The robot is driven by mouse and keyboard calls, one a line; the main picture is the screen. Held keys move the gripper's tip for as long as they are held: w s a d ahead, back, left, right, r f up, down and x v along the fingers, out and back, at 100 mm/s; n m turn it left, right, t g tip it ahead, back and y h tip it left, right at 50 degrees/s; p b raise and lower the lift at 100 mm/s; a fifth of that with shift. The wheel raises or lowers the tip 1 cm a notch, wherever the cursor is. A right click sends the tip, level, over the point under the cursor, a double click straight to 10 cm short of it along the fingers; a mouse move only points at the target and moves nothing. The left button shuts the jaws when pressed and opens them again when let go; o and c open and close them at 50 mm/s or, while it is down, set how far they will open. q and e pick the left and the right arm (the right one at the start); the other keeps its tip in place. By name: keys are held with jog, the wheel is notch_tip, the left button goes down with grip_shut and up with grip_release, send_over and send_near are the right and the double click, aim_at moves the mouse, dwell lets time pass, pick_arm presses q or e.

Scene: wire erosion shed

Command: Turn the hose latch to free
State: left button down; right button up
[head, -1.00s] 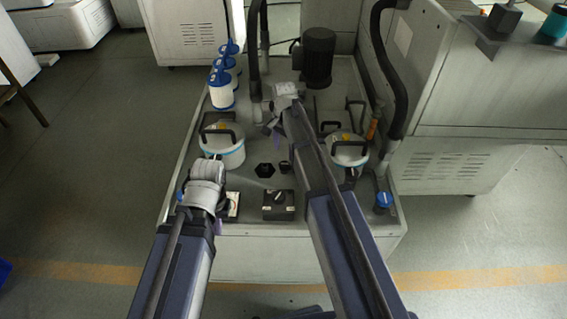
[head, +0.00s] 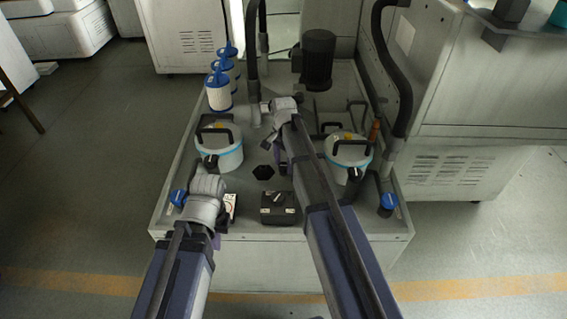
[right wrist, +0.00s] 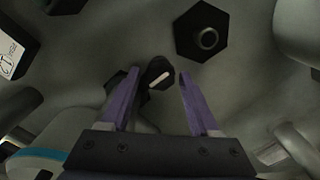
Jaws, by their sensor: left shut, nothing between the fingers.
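A small black latch knob with a white mark (right wrist: 158,76) shows in the right wrist view, beside a black hexagonal fitting (right wrist: 203,32). I take it to be the hose latch. My right gripper (right wrist: 157,80) is open, with one purple finger on each side of the knob; contact cannot be told. In the head view the right arm reaches over the machine's top and its wrist (head: 284,108) hides much of its fingers. My left gripper (head: 217,235) is shut and empty near the machine's front left corner, mostly hidden by its own wrist.
Two white canisters with black handles stand left (head: 221,160) and right (head: 347,152) on the tray. A black switch box (head: 279,215) sits at the front. Blue-topped filters (head: 218,95), a dark motor (head: 317,58) and a black hose (head: 388,75) stand farther back.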

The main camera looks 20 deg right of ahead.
grip_shut()
jog(key=shift+n, duration=0.3)
jog(key=n, duration=0.3)
jog(key=shift+n, duration=0.4)
jog(key=n, duration=0.4)
jog(key=shift+n, duration=0.3)
jog(key=n, duration=0.8)
jog(key=shift+n, duration=0.5)
